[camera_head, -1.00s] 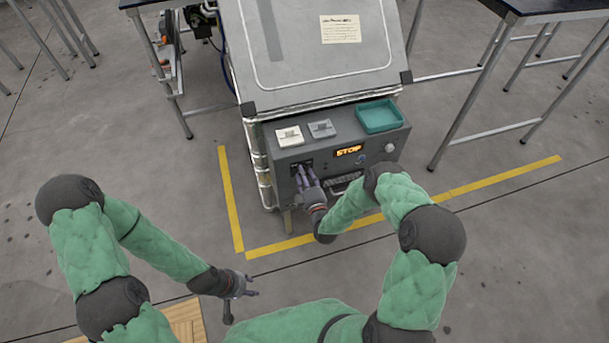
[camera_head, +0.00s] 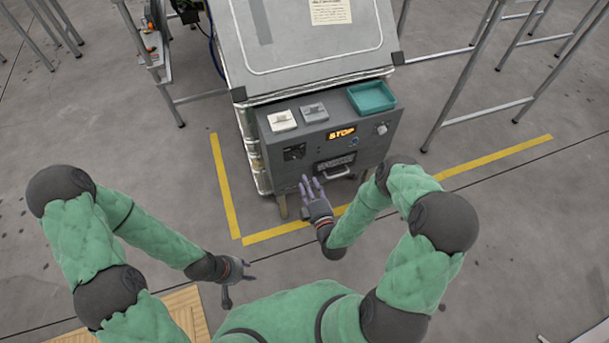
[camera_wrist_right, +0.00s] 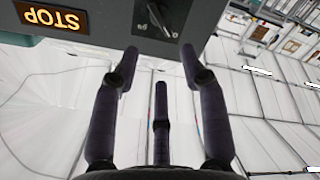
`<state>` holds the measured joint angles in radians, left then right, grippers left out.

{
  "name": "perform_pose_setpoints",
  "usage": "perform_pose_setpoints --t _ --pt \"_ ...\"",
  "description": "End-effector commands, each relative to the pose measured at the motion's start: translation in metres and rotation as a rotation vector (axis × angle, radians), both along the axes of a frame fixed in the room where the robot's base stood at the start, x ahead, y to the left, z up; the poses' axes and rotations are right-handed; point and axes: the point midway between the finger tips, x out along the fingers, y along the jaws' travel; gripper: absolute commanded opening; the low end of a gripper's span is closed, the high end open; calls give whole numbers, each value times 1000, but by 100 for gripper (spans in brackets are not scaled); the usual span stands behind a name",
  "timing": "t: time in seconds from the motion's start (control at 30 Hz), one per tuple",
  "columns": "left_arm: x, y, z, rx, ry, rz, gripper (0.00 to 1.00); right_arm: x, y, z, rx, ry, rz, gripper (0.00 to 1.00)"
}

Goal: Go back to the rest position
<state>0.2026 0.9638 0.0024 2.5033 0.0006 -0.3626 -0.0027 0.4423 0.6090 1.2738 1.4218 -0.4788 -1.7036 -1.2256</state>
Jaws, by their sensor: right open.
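My right gripper (camera_head: 311,184) is open and empty in the head view. It is in front of the lower front of a grey machine (camera_head: 288,168), apart from the panel as far as I can tell. In the right wrist view its fingers (camera_wrist_right: 160,65) are spread with nothing between them, and the panel (camera_wrist_right: 120,18) with a lit STOP sign (camera_wrist_right: 52,17) and a dark knob (camera_wrist_right: 158,20) is beyond. My left gripper (camera_head: 240,279) hangs low at the left, over the floor. Its fingers are small in the picture, and I cannot tell whether they are open or shut.
The machine's top ledge holds a white switch block (camera_head: 282,121), a grey one (camera_head: 314,111) and a teal tray (camera_head: 371,97). A handle (camera_head: 335,173) juts from its front. Yellow floor tape (camera_head: 226,185) runs around it. Metal table legs (camera_head: 478,80) stand at the right.

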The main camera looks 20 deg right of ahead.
Motion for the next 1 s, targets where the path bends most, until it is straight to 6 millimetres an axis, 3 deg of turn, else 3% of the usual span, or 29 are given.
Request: perform_pose_setpoints --t 0.2,0.77,1.0 --pt "0 0 0 0 0 0 40 -9 0 0 0 2 1 44" --pt "0 0 1 0 0 0 40 -7 1 -2 12 17 5 44" --pt "0 0 10 0 0 0 40 1 14 -27 213 281 48 44"
